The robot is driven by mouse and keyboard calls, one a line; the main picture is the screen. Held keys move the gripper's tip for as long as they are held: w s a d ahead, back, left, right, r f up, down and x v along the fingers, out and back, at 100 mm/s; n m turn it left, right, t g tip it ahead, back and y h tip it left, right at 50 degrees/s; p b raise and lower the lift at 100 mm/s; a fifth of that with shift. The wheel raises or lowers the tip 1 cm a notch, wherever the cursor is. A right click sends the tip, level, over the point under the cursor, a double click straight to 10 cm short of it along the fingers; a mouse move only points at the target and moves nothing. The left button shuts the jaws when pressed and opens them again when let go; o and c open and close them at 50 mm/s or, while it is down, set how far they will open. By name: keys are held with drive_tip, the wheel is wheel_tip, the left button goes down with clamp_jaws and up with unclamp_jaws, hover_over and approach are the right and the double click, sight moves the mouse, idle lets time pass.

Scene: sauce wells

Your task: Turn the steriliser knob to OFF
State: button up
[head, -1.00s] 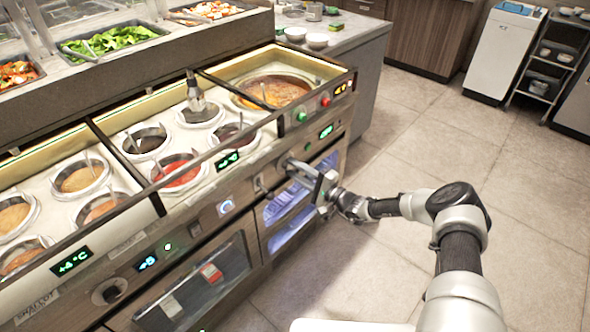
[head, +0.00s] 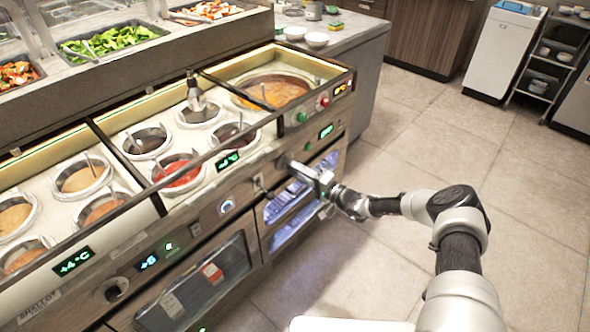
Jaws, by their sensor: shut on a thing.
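The steriliser (head: 291,207) is the lit blue-violet compartment with a glass front in the counter's lower front. Its knob (head: 281,160) is on the panel just above, mostly hidden by my gripper. My gripper (head: 290,165) reaches in from the right and is shut on the knob at the panel. The knob's pointer and any OFF mark cannot be made out.
Another dark knob (head: 113,291) is on the panel at lower left. Sauce wells (head: 172,176) with ladles line the counter top above. A green button (head: 302,117) and a red button (head: 324,102) are at the upper right. Floor at right is clear.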

drive_tip(key=o, duration=1)
drive_tip(key=shift+o, duration=0.2)
drive_tip(key=p+v, duration=0.2)
drive_tip(key=v, duration=1.5)
drive_tip(key=shift+s, duration=0.15)
drive_tip(key=shift+d+f, duration=0.1)
drive_tip(key=shift+d, duration=0.05)
